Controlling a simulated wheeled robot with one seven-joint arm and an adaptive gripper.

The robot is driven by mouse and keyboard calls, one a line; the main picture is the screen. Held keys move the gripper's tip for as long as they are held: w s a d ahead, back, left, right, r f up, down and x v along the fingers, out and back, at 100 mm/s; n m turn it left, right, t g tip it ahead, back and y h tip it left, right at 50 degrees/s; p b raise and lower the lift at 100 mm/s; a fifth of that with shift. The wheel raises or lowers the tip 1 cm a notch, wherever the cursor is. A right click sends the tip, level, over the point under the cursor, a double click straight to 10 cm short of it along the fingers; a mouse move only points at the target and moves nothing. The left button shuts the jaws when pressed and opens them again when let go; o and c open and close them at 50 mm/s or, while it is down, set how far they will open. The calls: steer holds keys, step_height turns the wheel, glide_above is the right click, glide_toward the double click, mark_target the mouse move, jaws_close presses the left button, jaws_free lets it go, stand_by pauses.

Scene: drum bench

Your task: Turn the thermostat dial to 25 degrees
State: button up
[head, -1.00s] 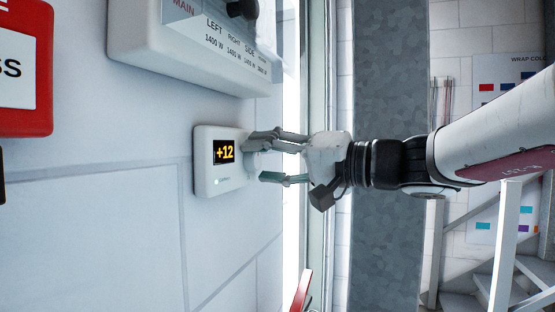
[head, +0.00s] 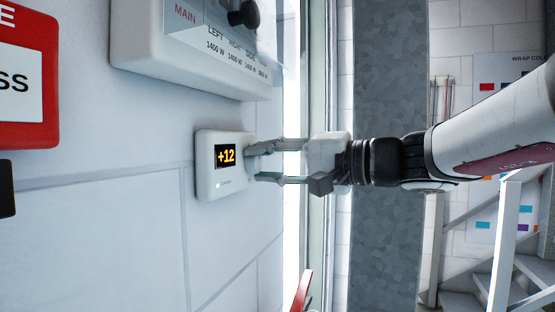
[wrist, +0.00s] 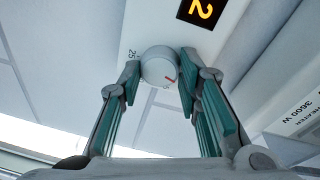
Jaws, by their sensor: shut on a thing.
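The thermostat (head: 207,180) is a white box on the wall, and its display (head: 225,155) reads +12 in the head view. In the wrist view part of the display (wrist: 200,10) shows a 2. The round white dial (wrist: 158,66) has a red pointer line, and a printed 25 (wrist: 131,54) stands to its left. The pointer is away from the 25, towards the lower right. My gripper (wrist: 157,75) has its two fingers on either side of the dial and is shut on it. In the head view my gripper (head: 252,164) reaches the thermostat's right side.
A grey-white heater panel (head: 190,70) with a black knob (head: 243,13) is fixed above the thermostat. A red sign box (head: 25,75) is at the upper left. The wall below the thermostat is clear. A white stair frame (head: 500,240) stands at the right.

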steer(key=shift+m, duration=0.6)
steer(key=o, duration=1.2)
steer(key=shift+c, duration=0.2)
steer(key=v, duration=1.2)
